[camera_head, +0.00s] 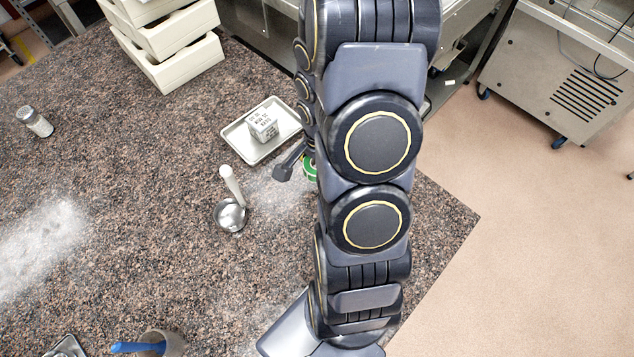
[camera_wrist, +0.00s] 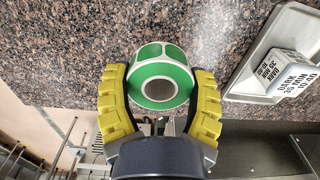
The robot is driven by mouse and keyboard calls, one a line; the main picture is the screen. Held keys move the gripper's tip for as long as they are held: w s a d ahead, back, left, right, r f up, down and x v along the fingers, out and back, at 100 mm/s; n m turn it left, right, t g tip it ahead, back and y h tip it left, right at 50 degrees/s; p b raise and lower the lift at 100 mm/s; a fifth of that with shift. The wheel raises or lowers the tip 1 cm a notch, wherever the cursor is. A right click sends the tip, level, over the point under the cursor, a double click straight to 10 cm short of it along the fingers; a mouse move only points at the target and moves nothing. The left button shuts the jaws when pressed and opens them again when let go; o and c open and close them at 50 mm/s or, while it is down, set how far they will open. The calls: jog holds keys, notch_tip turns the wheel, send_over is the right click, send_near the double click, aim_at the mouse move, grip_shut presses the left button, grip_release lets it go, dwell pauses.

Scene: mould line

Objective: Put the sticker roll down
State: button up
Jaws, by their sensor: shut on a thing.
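The sticker roll (camera_wrist: 183,75) is green and white with a hollow core, seen in the wrist view between the yellow pads of my gripper (camera_wrist: 160,92). A pad lies against each side of it, and my gripper is shut on it. In the head view a green bit of the roll (camera_head: 310,169) shows beside my arm, which hides most of it and much of my gripper (camera_head: 300,165). The speckled stone worktop (camera_head: 130,170) lies beneath it. I cannot tell whether the roll touches the worktop.
A metal tray (camera_head: 243,152) holding a printed white block (camera_head: 263,124) is close to my gripper. White crates (camera_head: 170,45) stand at the back, a jar (camera_head: 37,122) far left. White powder (camera_head: 45,240) covers part of the worktop.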

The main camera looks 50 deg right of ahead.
jog(key=shift+f, duration=3.8)
jog(key=shift+f, duration=0.15)
jog(key=o, duration=1.1)
notch_tip(320, 180, up, 12)
jog(key=s+a+r+n, duration=0.3)
jog(key=a+r+n, duration=0.2)
jog(key=r+n, duration=0.1)
jog(key=s+a+r+n+g, duration=0.1)
jog(key=s+a+r+n, duration=0.3)
jog(key=a+r+n, duration=0.2)
jog(key=s+a+r+n, duration=0.3)
jog(key=a+r+n, duration=0.3)
jog(key=shift+s+a+r+g, duration=0.15)
jog(key=shift+r+g, duration=0.15)
